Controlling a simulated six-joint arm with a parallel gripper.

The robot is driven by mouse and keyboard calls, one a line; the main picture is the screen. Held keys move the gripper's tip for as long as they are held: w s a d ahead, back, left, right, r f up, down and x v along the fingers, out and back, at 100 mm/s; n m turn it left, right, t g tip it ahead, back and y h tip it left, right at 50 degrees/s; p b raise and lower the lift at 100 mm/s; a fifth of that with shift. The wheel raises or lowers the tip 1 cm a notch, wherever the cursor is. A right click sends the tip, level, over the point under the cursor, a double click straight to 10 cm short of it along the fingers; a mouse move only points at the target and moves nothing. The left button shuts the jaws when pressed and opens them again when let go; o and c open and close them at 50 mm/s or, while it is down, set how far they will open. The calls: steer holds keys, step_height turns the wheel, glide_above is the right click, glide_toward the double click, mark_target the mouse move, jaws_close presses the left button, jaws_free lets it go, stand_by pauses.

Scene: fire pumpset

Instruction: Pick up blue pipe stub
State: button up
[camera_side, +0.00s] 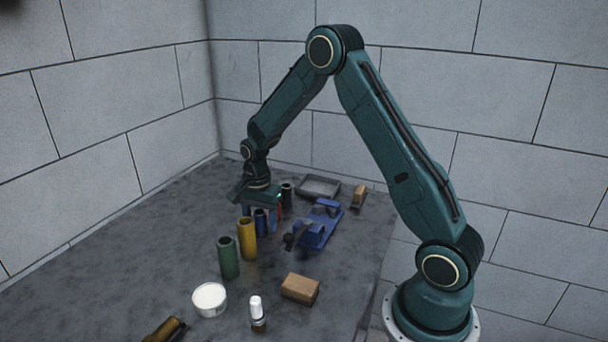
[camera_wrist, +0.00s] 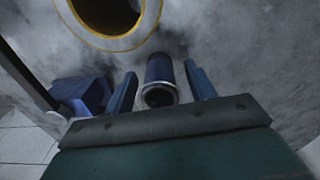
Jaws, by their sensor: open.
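The blue pipe stub (camera_side: 261,223) stands upright on the dark table, just behind the yellow pipe stub (camera_side: 247,240). My gripper (camera_side: 260,211) is over it, pointing down, with its fingers low around the stub. In the wrist view the blue pipe stub (camera_wrist: 160,72) shows between the two blue fingers of my gripper (camera_wrist: 163,86). The fingers are open, with a visible gap on each side of the stub. The stub's dark open end faces the camera.
A green stub (camera_side: 228,258) and a dark stub (camera_side: 287,196) stand nearby. A blue vise-like fixture (camera_side: 319,228) is to the right, with a grey tray (camera_side: 318,187) behind. A wooden block (camera_side: 300,289), white tub (camera_side: 209,299) and white-capped bottle (camera_side: 256,312) are in front. The left table is clear.

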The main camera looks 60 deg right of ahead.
mark_target(260, 211)
stand_by(0.4)
jaws_close()
steer(key=shift+r, duration=0.25)
step_height(260, 211, up, 20)
steer(key=shift+f, duration=0.15)
stand_by(0.5)
stand_by(0.4)
